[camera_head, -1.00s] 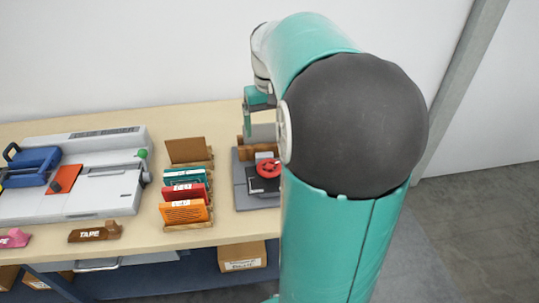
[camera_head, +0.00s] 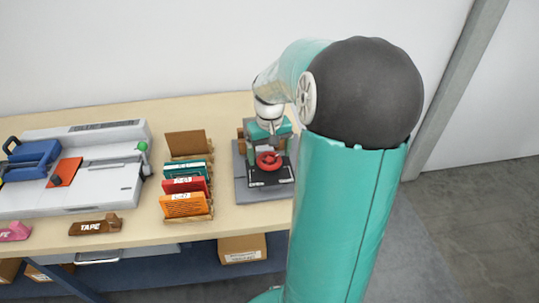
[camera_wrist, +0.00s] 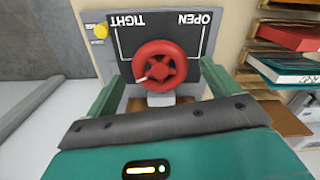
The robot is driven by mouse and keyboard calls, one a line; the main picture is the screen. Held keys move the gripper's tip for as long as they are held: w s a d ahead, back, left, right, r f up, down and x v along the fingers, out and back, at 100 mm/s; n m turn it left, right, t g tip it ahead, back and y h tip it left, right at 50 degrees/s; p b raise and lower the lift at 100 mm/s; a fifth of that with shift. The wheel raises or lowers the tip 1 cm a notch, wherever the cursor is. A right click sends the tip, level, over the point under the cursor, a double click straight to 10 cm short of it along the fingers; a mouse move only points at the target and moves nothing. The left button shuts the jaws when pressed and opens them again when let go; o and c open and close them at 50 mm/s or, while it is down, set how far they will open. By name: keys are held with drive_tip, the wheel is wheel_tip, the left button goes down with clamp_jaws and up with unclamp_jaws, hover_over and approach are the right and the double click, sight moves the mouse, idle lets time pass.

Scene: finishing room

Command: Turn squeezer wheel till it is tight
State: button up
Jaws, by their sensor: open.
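The red squeezer wheel (camera_head: 268,161) sits on a black plate on the grey squeezer (camera_head: 243,180) at the right end of the table. In the wrist view the wheel (camera_wrist: 160,66) shows between my fingers, with a white mark on its left side. The black plate (camera_wrist: 190,35) carries the words "TIGHT" and "OPEN", upside down in this view. My gripper (camera_wrist: 158,88) is open, one green finger to each side of the wheel's near part. In the head view my gripper (camera_head: 268,145) is over the squeezer. Whether the fingers touch the rim I cannot tell.
A yellow knob (camera_wrist: 101,30) is on the squeezer's base. A rack of coloured booklets (camera_head: 185,185) stands left of the squeezer. A brown tape dispenser (camera_head: 96,225) and a large grey machine (camera_head: 110,190) are farther left. Bare table lies in front of the squeezer.

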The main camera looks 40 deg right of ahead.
drive_tip(key=shift+f, duration=0.65)
drive_tip(key=c, duration=1)
drive_tip(key=shift+m, duration=2.1)
drive_tip(key=o, duration=1)
